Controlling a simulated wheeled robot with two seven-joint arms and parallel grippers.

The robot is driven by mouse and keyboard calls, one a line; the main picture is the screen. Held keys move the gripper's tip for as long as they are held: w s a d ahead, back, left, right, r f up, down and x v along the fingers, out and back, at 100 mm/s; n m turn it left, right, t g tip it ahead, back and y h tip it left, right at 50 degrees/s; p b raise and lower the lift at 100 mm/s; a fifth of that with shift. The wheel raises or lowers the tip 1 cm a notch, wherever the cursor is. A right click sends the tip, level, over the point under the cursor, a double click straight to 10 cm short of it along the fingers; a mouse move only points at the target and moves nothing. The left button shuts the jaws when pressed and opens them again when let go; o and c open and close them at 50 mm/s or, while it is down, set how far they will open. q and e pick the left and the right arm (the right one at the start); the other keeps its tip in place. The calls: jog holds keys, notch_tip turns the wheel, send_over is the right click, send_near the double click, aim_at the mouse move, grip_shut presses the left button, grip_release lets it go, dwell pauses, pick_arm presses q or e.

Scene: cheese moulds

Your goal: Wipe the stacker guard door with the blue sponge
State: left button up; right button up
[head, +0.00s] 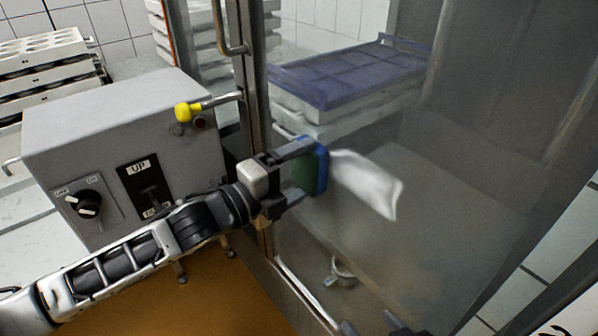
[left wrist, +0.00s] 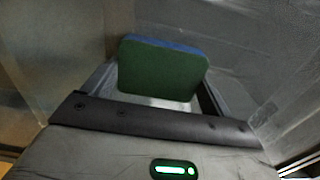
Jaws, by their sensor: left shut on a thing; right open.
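The stacker guard door (head: 450,185) is a clear, hazy pane in a metal frame and fills the right half of the head view. A white smeared patch (head: 368,184) shows on it just right of the sponge. My left gripper (head: 302,172) is shut on the blue sponge (head: 321,169), which has a green side. In the left wrist view the sponge (left wrist: 162,70) sits between the fingers, green face towards the camera. The sponge is at the pane; I cannot tell whether it touches. My right gripper (head: 372,325) shows only its dark, spread fingertips at the bottom edge.
A grey control box (head: 120,140) with a knob and an UP switch stands left of the door. A yellow-tipped lever (head: 189,111) and the door handle (head: 229,30) stick out near the frame. Behind the pane are stacked white moulds with a blue top (head: 345,73).

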aim_at(304, 157)
pick_arm(q)
jog(key=shift+s+d+r+p, duration=0.1)
jog(key=shift+s+d+p, duration=0.15)
jog(key=shift+s+d, duration=0.45)
jog(key=shift+s+d+p, duration=0.2)
jog(key=shift+s+d, duration=0.25)
jog(key=shift+s, duration=0.4)
jog(key=shift+s+d+r+p, duration=0.1)
jog(key=shift+s+d+p, duration=0.15)
jog(key=shift+s+d, duration=0.45)
jog(key=shift+s+d+f, duration=0.1)
jog(key=shift+s+d, duration=1)
jog(key=shift+s, duration=0.5)
jog(key=shift+s+d+r, duration=0.1)
jog(key=shift+s+d, duration=0.95)
jog(key=shift+s, duration=0.5)
jog(key=shift+s+d+f, duration=0.1)
jog(key=shift+s+d, duration=1)
jog(key=shift+s, duration=0.5)
jog(key=shift+s+r, duration=0.1)
jog(key=shift+r, duration=1.4)
jog(key=shift+w+a, duration=1.7)
jog(key=shift+w, duration=0.65)
jog(key=shift+w+a, duration=1.75)
jog(key=shift+w, duration=0.65)
jog(key=shift+w+a, duration=1.7)
jog(key=shift+w, duration=0.65)
jog(key=v, duration=0.6)
jog(key=shift+s, duration=0.1)
